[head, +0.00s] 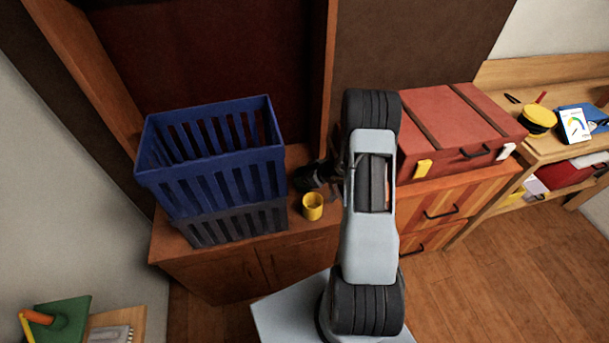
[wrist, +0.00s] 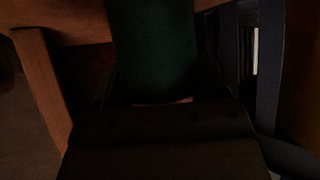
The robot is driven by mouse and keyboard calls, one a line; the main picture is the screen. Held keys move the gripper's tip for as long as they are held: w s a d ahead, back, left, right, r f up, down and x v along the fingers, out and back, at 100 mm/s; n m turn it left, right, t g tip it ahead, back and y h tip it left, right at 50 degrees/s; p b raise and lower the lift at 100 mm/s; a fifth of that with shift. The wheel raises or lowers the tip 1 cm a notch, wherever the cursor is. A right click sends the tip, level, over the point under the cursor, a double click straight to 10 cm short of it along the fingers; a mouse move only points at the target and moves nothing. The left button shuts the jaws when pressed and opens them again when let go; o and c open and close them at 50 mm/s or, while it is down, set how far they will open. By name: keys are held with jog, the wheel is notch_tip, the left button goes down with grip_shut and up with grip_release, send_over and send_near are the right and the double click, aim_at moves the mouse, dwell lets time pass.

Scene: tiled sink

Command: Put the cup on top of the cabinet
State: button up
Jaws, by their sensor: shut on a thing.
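My gripper (head: 312,176) reaches left from the end of my arm, over the back of the low brown cabinet (head: 215,270). In the wrist view it is shut on a dark green thing (wrist: 152,45), smooth and broad; the view is too dark to tell whether it is a cup. In the head view, the gripper mostly hides that held thing. A small yellow cup (head: 313,207) stands upright on the cabinet top, just in front of the gripper and apart from it as far as I can tell.
A blue slatted basket (head: 215,170) sits on a dark crate (head: 225,222) left of my gripper. A red suitcase (head: 455,125) lies on striped drawers (head: 440,205) at right. A wooden post (head: 328,70) rises behind. Little cabinet top is free.

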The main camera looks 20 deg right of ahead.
jog(key=shift+f, duration=0.1)
jog(key=o, duration=1.2)
jog(key=shift+o, duration=0.2)
